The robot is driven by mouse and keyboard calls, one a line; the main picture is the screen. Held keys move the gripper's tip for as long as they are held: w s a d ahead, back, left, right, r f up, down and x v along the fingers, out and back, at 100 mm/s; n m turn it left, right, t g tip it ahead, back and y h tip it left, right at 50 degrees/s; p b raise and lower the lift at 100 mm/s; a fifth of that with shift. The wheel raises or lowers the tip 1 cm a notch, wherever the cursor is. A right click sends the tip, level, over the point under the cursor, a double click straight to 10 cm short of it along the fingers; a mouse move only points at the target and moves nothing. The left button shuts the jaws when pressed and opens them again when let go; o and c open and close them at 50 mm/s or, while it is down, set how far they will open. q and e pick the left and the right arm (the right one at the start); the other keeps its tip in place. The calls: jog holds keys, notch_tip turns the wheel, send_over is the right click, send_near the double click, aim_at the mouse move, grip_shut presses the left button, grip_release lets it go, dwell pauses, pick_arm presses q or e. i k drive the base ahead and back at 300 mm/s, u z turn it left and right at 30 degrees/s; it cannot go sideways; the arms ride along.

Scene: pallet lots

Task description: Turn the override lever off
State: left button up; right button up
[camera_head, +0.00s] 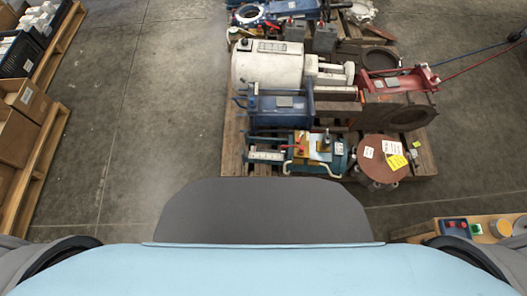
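A wooden pallet (232,150) ahead carries mixed valve and actuator parts. At its near edge lies a teal and yellow actuator (335,158) with small red parts on it. Neither of my grippers shows in the head view.
A white cylinder (267,66), a blue actuator (282,104), a red bracket (402,78) and a brown flanged disc (380,150) share the pallet. Boxes on pallets (45,185) stand left. A wooden surface (478,222) with a button box (455,226) is at right. Floor (150,110) is clear left of centre.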

aim_at(301, 133)
jog(key=u, duration=0.2)
jog(key=k, duration=0.35)
jog(key=z, duration=1.2)
jog(key=i, duration=1)
jog(key=z, duration=0.25)
